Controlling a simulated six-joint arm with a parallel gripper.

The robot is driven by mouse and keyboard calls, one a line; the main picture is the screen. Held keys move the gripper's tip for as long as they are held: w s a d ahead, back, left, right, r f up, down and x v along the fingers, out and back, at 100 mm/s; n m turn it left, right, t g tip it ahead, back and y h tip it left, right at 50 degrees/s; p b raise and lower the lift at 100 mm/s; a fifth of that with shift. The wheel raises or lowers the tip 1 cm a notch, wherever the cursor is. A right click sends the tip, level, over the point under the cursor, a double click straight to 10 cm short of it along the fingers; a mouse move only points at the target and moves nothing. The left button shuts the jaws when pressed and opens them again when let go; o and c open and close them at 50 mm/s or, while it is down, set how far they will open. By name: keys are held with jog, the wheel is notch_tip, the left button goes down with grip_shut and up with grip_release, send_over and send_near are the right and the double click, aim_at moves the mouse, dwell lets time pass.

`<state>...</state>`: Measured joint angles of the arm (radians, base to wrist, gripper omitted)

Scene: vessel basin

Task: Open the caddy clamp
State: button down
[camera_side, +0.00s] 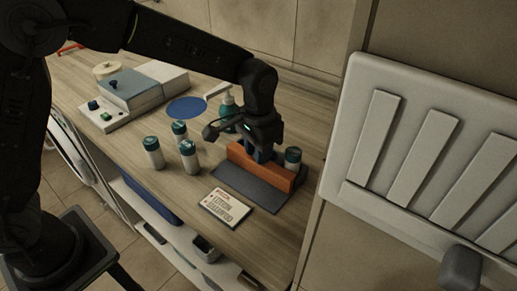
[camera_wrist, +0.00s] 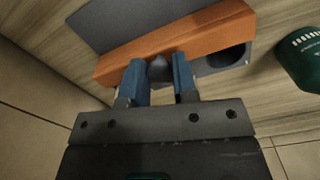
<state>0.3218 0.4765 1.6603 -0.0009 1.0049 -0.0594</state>
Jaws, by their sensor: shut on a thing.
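The caddy is a dark grey plate (camera_side: 248,192) with an upright orange bar (camera_side: 262,168) along it. In the wrist view the orange bar (camera_wrist: 115,66) runs diagonally, with the grey plate (camera_wrist: 120,18) beyond it. My gripper (camera_side: 261,154) is at the bar, pointing down in the side view. In the wrist view its blue fingers (camera_wrist: 159,76) stand on both sides of a small grey piece (camera_wrist: 160,69) at the bar's edge, shut on it. I take this piece as the caddy clamp; the fingers partly hide it. A round dark opening (camera_wrist: 225,58) shows to its right.
A teal-capped vessel (camera_side: 292,158) stands at the bar's right end. Several similar vessels (camera_side: 188,155) stand left of the caddy. A pump bottle (camera_side: 228,108) is behind my gripper. A label card (camera_side: 226,206) lies in front. A blue disc (camera_side: 186,108) and a device (camera_side: 110,112) are farther left.

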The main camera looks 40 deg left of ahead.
jog(key=shift+s, duration=2.15)
jog(key=c, duration=0.9)
grip_release()
notch_tip(320, 180, up, 14)
jog(key=shift+f, duration=0.1)
